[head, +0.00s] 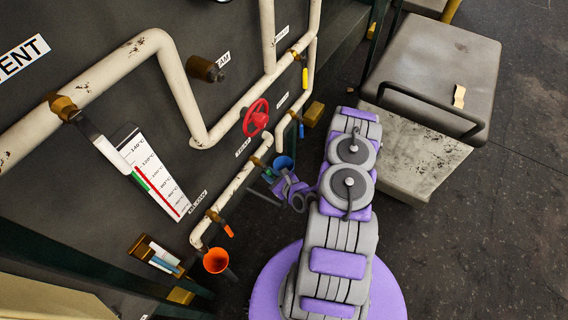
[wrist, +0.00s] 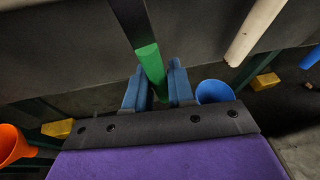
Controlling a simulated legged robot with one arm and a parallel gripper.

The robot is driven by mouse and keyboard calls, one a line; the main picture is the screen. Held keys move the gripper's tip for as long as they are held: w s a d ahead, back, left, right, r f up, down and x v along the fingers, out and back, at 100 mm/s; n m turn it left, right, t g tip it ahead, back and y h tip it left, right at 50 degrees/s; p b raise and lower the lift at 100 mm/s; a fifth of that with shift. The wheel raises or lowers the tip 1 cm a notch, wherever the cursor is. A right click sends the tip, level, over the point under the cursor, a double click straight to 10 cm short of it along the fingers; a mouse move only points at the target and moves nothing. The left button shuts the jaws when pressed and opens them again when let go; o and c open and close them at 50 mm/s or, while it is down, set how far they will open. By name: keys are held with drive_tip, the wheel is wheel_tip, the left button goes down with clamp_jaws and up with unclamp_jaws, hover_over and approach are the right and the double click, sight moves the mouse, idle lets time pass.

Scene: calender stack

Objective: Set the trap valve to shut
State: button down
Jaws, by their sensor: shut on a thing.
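A lever with a dark arm and a green grip (wrist: 150,62) shows in the wrist view, with its green end between my fingers. My gripper (wrist: 158,88) is shut on this green grip. In the head view my gripper (head: 272,178) is low at the panel, by the brass valve (head: 258,162) on the lower pale pipe, and hides most of the lever there. A small label (head: 243,147) sits just above this valve; its print is too small to read surely. I cannot tell the lever's angle to the pipe.
A blue funnel (head: 284,163) is close beside my gripper. An orange funnel (head: 216,261) and an orange-handled lever (head: 228,230) are lower left. A red handwheel (head: 256,117) and a yellow-handled lever (head: 304,78) are above. A grey box (head: 420,160) stands right; dark floor beyond is clear.

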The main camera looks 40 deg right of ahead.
drive_tip(key=shift+s+a+f+m+y+b, duration=0.15)
drive_tip(key=shift+a+m+y+b, duration=0.1)
drive_tip(key=shift+a+m, duration=0.15)
drive_tip(key=shift+s+a+r+m+y+b, duration=0.15)
drive_tip(key=shift+a+m+b, duration=0.15)
drive_tip(key=shift+a, duration=0.15)
drive_tip(key=c, duration=1.1)
unclamp_jaws()
drive_tip(key=shift+s, duration=0.15)
